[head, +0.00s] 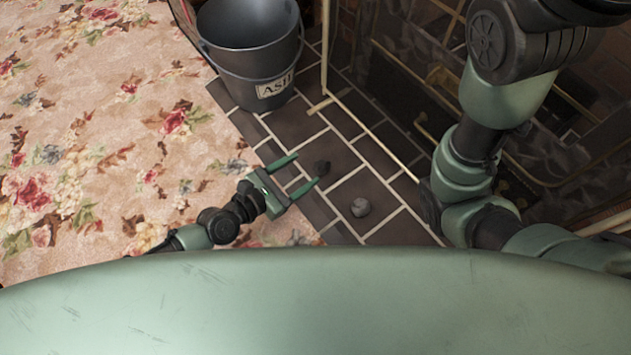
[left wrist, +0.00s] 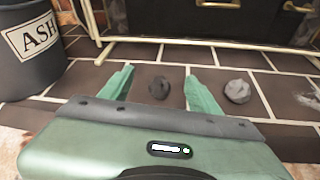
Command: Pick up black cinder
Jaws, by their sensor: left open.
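The black cinder (head: 321,168) is a small dark lump on the dark hearth tiles. My left gripper (head: 307,170) is open, with green fingers pointing toward the cinder, one finger on each side of its line. In the left wrist view, the black cinder (left wrist: 159,88) shows between the two fingers of my left gripper (left wrist: 158,86), with space on both sides. I cannot tell how far above the tiles the fingers are. My right arm comes in at the right of the head view; its gripper is not visible.
A grey cinder (head: 360,207) lies to the right of the black one, and it also shows in the left wrist view (left wrist: 238,91). A dark bucket marked ASH (head: 237,65) stands on the tiles. A floral carpet (head: 90,130) covers the left. A brass rail edges the fireplace.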

